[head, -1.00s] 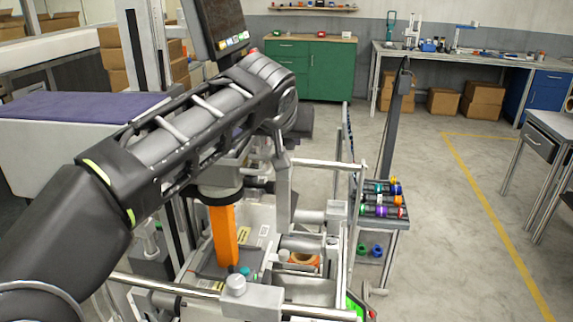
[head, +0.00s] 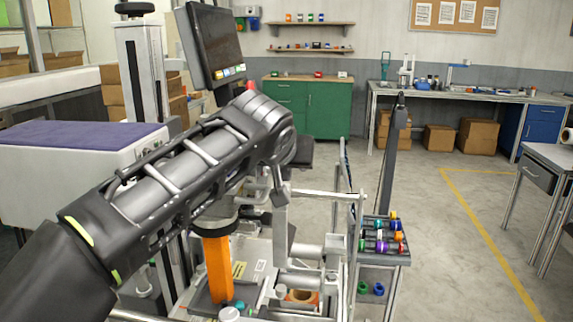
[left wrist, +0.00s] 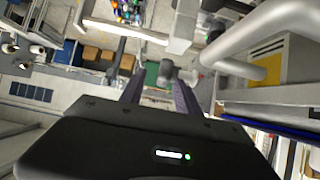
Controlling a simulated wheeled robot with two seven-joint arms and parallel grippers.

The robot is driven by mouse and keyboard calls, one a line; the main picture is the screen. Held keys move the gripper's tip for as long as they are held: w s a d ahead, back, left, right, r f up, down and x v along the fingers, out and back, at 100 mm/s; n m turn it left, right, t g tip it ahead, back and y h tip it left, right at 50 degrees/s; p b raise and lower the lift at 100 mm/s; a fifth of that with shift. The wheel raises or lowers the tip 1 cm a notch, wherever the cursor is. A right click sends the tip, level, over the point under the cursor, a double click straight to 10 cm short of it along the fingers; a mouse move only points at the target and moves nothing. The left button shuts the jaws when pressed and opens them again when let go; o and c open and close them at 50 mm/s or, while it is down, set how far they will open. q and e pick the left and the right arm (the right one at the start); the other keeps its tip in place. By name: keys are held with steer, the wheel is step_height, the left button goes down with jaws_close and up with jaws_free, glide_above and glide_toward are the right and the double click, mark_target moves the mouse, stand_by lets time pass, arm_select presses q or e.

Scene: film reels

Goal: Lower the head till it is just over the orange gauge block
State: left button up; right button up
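The orange gauge block (head: 217,270) stands upright on the machine in the head view. A round dark part with a pale band, seemingly the machine's head (head: 216,227), is directly above it. Its lower edge meets the block's top in the picture; I cannot tell whether there is a gap. My left arm crosses in front of the machine, and its gripper is mostly hidden behind the forearm. In the left wrist view my left gripper (left wrist: 158,92) has its two dark fingers apart. A grey knob-like part (left wrist: 166,70) shows between or beyond them; contact is unclear. My right gripper is not in view.
A monitor (head: 212,45) stands behind my arm. A purple-topped bench (head: 75,138) is at left. A rack of coloured reels (head: 381,238) stands to the right of the machine. A green cabinet (head: 310,105) is at the back.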

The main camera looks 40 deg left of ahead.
arm_select(q)
steer(key=shift+f, duration=0.15)
steer(key=shift+s, duration=0.15)
steer(key=shift+s+d+r, duration=0.1)
steer(key=shift+s+r, duration=0.1)
steer(key=shift+r, duration=0.05)
steer(key=v, duration=0.7)
stand_by(1.0)
